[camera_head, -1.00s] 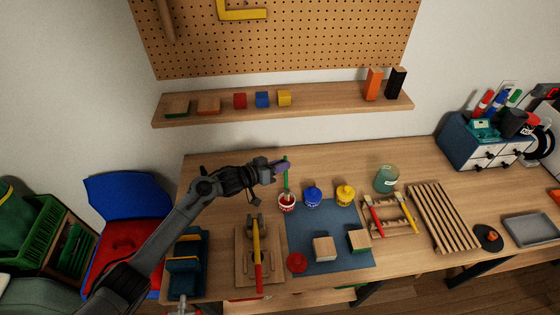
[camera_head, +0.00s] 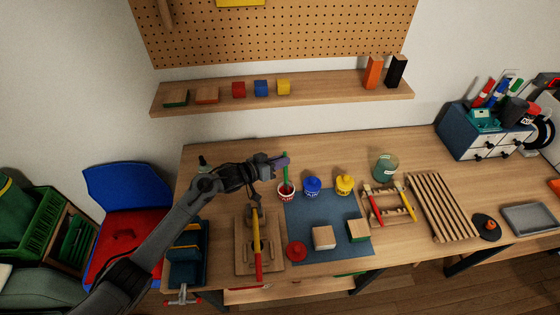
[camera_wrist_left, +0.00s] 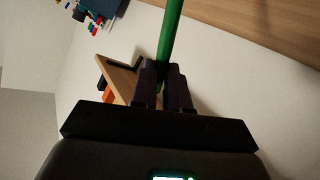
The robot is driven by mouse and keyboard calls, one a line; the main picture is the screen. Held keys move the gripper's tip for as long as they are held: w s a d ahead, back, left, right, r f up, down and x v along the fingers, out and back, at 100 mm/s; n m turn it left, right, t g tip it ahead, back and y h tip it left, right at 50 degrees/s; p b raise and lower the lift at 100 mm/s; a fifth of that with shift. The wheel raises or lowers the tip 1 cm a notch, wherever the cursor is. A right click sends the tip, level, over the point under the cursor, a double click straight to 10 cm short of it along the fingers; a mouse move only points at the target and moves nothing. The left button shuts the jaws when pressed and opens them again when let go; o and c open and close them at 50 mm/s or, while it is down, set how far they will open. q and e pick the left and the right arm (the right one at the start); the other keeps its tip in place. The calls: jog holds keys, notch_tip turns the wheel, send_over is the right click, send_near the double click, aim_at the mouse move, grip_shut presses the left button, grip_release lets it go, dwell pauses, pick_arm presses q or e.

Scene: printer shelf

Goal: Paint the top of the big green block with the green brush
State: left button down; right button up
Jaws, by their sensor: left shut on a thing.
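My left gripper (camera_head: 281,161) is shut on the green brush (camera_head: 286,170) and holds it nearly upright. The brush also shows between the jaws in the left wrist view (camera_wrist_left: 169,35). Its lower end is at the mouth of an open red-labelled paint pot (camera_head: 286,196); I cannot tell how deep it sits. On the dark blue mat (camera_head: 310,212) stands a wooden block with a green side (camera_head: 357,231), to the right of a plain wooden block (camera_head: 323,237). I cannot tell which block is the big green one. My right gripper is not in view.
Blue (camera_head: 312,187) and yellow (camera_head: 344,185) pots stand right of the red pot, with a glass jar (camera_head: 386,168) beyond. A red lid (camera_head: 297,251) lies on the mat. A brush rack (camera_head: 388,206) and slatted rack (camera_head: 441,207) stand further right. The shelf (camera_head: 330,92) is behind.

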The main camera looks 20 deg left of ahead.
pick_arm(q)
jog(key=shift+r, duration=0.15)
dwell(0.3)
jog(key=shift+w+a+r+p, duration=0.15)
jog(key=shift+w+r+p, duration=0.25)
jog(key=shift+r, duration=0.3)
jog(key=shift+w+a+r+p, duration=0.25)
jog(key=shift+r+p, duration=0.25)
jog(key=shift+r, duration=0.15)
jog(key=shift+w+a+r+p, duration=0.1)
jog(key=shift+w+r+p, duration=0.3)
jog(key=shift+r, duration=0.3)
jog(key=shift+s, duration=0.1)
notch_tip(320, 180, up, 4)
jog(key=p, duration=0.4)
